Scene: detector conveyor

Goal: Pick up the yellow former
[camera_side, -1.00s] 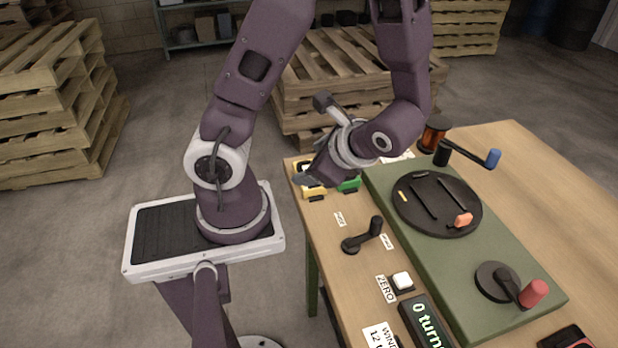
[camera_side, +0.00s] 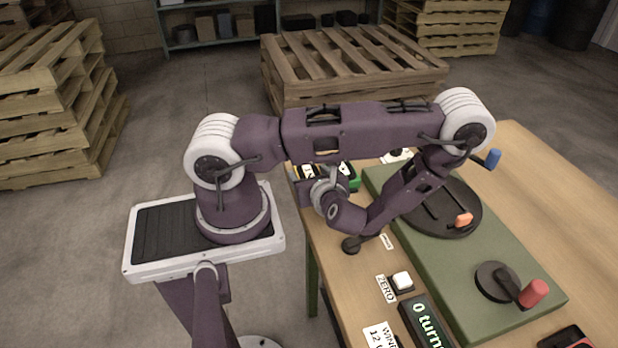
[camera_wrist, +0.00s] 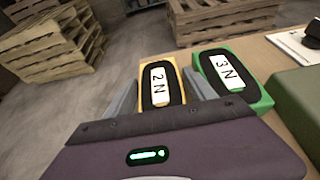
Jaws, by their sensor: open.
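The yellow former (camera_wrist: 143,75) shows in the wrist view as a yellow block with a black oval inset and a white label marked 2 N. It sits on the table's near edge, between the two grey fingers of my gripper (camera_wrist: 159,80). The fingers are open, with one on each side of it; I cannot tell whether either touches it. In the side view, my wrist and arm largely cover the yellow former and the fingers.
A green former (camera_wrist: 262,101) marked 3 N stands close to the right of the right finger. A green base plate (camera_side: 440,262) carries a black disc and a red-handled crank (camera_side: 534,292).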

